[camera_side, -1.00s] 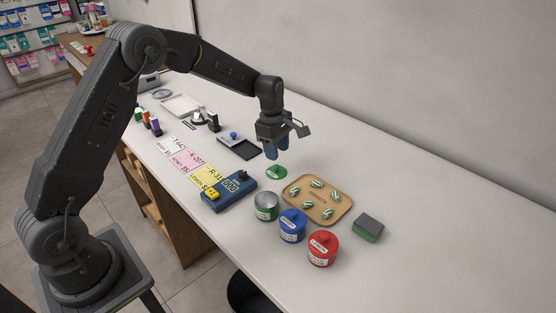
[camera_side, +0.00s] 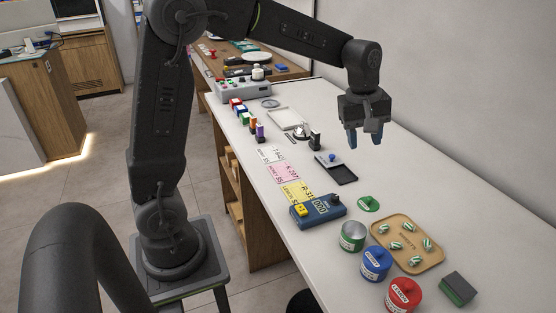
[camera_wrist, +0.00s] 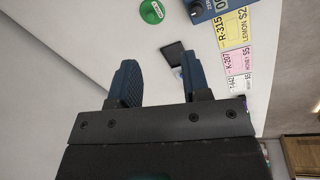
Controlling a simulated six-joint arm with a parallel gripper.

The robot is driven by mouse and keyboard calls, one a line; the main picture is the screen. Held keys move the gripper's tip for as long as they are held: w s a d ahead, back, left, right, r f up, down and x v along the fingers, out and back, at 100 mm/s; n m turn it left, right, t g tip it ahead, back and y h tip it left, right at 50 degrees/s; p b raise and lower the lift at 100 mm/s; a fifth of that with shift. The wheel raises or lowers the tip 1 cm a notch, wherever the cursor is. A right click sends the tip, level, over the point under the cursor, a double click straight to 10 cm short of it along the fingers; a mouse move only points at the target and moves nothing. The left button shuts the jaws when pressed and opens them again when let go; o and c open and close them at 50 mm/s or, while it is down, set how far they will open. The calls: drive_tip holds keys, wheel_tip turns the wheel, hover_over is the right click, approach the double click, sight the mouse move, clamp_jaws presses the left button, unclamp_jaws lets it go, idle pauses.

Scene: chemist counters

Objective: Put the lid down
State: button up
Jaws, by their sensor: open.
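The green lid (camera_side: 368,203) lies flat on the white counter, beside the open green-labelled tin (camera_side: 352,236) and near the wooden tray (camera_side: 436,256). In the wrist view the lid (camera_wrist: 151,12) shows at the top, beyond my fingertips and apart from them. My gripper (camera_side: 364,140) is open and empty, raised above the counter behind the lid. Its two blue fingers (camera_wrist: 160,82) are spread with nothing between them.
A blue tin (camera_side: 376,264) and a red tin (camera_side: 402,295) stand in front. Wrapped sweets lie on the wooden tray. A blue device (camera_side: 318,211), label cards (camera_side: 292,180), a black tray (camera_side: 337,169) and a green-black block (camera_side: 458,289) are nearby. The wall bounds the right.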

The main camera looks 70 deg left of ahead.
drive_tip(key=s+d+r+m+t, duration=0.1)
drive_tip(key=s+d+m, duration=0.1)
drive_tip(key=s+m, duration=0.5)
drive_tip(key=s+d+r+m+t, duration=0.1)
drive_tip(key=s+m, duration=0.6)
drive_tip(key=s, duration=0.8)
drive_tip(key=shift+s+d+t+y, duration=0.3)
drive_tip(key=shift+d+t, duration=0.05)
drive_tip(key=shift+t, duration=0.45)
